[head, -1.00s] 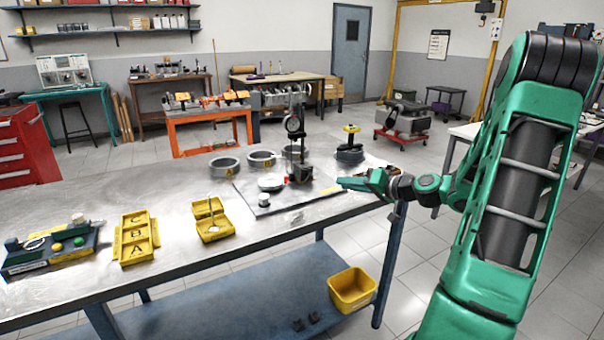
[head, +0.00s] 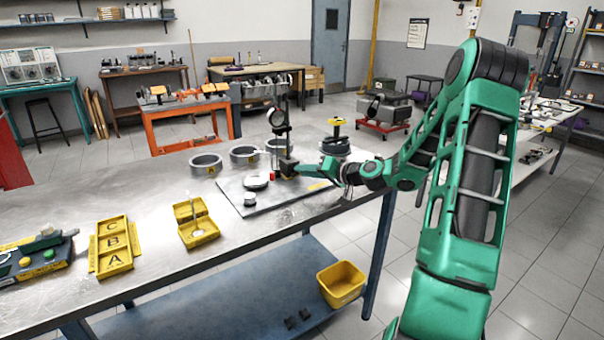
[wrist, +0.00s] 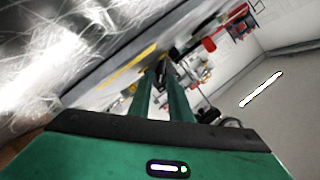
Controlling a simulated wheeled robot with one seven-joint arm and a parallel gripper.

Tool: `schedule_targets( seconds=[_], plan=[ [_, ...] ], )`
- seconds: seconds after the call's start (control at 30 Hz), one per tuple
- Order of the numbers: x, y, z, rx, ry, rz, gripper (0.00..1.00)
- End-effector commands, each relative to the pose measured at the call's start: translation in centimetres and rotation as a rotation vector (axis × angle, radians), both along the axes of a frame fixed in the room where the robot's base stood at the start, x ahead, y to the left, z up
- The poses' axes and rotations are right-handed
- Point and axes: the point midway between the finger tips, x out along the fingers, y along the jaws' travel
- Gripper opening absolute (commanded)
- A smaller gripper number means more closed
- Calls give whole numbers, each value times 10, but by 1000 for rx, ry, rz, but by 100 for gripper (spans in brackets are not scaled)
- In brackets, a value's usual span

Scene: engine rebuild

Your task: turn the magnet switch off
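A dial-indicator stand (head: 278,125) rises from a dark magnetic base (head: 287,167) on a grey plate (head: 300,190) on the steel bench. A small red part (head: 272,174) shows at the base's left side; I cannot tell which way the switch is set. My gripper (head: 298,169) reaches in from the right, level with the base, its tips close to the base's right side. In the wrist view its two green fingers (wrist: 160,75) have a narrow gap between them, with a dark shape near the tips. Nothing is clearly held; contact is unclear.
A white round part (head: 255,182) and a small cylinder (head: 249,199) sit on the plate. Metal rings (head: 206,165) stand behind it, and a yellow-topped dark stack (head: 335,140) stands behind my gripper. Yellow trays (head: 112,245) lie to the left. The bench's front is mostly clear.

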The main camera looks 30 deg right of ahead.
Motion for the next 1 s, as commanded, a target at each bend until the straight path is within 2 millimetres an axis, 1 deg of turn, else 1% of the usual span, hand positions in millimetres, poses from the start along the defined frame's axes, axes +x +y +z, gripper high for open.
schedule_targets(
  seconds=[0.03,0.13,0.43,0.47,0.5,0.53,0.83,1.0],
  plan=[
    [4,2,-1,0,0,1,18],
    [9,4,-2,-1,0,2,18],
    [10,4,-3,-1,0,0,18],
    [10,4,-3,-1,0,0,13],
    [10,4,-3,-1,0,0,4],
    [10,4,-3,-1,0,0,0],
    [10,4,-3,-18,0,1,0],
    [10,5,-2,-82,-2,0,0]
  ],
)
